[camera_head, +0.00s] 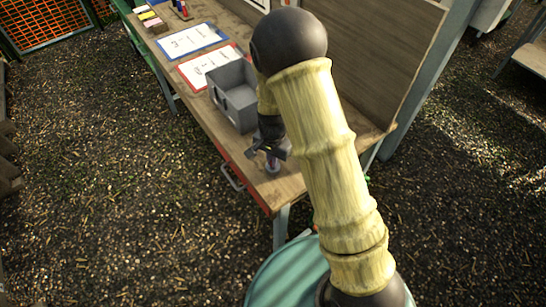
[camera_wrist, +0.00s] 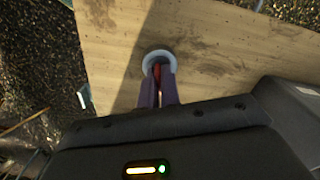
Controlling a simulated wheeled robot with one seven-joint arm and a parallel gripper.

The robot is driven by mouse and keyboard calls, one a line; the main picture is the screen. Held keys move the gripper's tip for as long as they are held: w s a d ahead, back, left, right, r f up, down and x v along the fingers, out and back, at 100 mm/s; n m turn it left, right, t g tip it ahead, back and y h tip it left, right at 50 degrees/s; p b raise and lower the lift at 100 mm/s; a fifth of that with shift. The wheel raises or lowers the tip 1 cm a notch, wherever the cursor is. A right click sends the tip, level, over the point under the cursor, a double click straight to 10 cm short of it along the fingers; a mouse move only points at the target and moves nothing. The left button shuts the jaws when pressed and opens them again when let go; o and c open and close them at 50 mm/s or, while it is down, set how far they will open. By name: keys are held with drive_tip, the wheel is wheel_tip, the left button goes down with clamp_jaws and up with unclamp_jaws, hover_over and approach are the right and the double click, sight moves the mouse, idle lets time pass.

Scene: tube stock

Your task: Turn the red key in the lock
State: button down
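The lock shows in the wrist view as a round pale grey ring (camera_wrist: 155,56) on the wooden bench top. The red key (camera_wrist: 157,71) is at the ring, seen as a thin red strip between my two purple fingers. My gripper (camera_wrist: 158,80) points down at the lock, with its fingers close together on both sides of the key and no clear gap beside it. Most of the key and the near part of the ring are hidden by the fingers. In the head view my gripper (camera_head: 272,164) is low over the near end of the bench.
A grey open bin (camera_head: 234,94) stands on the wooden bench (camera_head: 190,88) just beyond my gripper. Red-framed (camera_head: 208,66) and blue-framed (camera_head: 192,40) sheets lie farther along. A brown back panel (camera_head: 375,55) rises on the right. Bare wood surrounds the lock.

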drive_tip(key=shift+m+p, duration=1)
drive_tip(key=shift+m, duration=0.9)
drive_tip(key=shift+m+p, duration=1.1)
drive_tip(key=shift+m, duration=0.8)
drive_tip(key=n, duration=0.3)
drive_tip(key=c, duration=1.5)
unclamp_jaws()
drive_tip(key=shift+c, duration=0.2)
drive_tip(key=shift+r, duration=0.1)
wheel_tip(320, 180, up, 17)
drive_tip(key=b, duration=0.1)
drive_tip(key=shift+d+r, duration=0.1)
